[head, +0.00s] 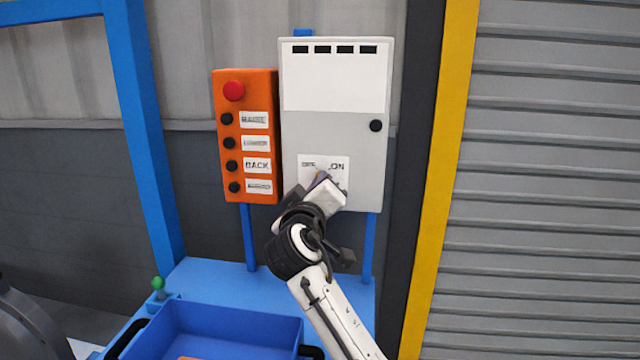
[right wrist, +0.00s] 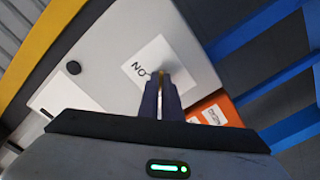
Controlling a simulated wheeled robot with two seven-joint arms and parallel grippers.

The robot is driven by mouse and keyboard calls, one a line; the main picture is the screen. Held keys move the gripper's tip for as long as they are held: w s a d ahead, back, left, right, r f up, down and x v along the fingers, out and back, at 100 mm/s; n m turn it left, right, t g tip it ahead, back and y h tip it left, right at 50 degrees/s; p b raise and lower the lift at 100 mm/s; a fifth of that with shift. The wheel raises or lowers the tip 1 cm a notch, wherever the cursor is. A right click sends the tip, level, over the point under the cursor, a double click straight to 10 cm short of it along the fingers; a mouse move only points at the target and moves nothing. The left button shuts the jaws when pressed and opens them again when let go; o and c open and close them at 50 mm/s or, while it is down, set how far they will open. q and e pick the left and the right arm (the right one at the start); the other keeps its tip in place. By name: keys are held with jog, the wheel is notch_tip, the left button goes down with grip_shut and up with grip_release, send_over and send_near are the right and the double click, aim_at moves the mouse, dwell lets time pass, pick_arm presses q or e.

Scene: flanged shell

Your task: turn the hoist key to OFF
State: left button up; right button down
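The grey hoist control box (head: 333,130) hangs on blue posts, with a white label (head: 308,160) low on its front. "ON" reads at the label's right; the word at its left is blurred, and the label also shows in the right wrist view (right wrist: 147,62). My right gripper (head: 322,178) is at the label and covers its lower part. In the right wrist view its two dark fingers (right wrist: 161,90) are close together on a small brass-coloured piece of the hoist key (right wrist: 161,74). The key's angle is hidden by the fingers. My left gripper is not in view.
An orange pendant (head: 247,135) with a red button and several black buttons hangs close left of the box. A black knob (head: 376,126) sticks out at the box's right. A blue bin (head: 215,330) stands below. A yellow post (head: 440,180) stands to the right.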

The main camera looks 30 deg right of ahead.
dwell(0.4)
jog(key=c, duration=2)
grip_release()
jog(key=b+v, duration=0.2)
jog(key=v, duration=0.8)
jog(key=shift+s+a, duration=0.1)
jog(key=shift+s, duration=0.05)
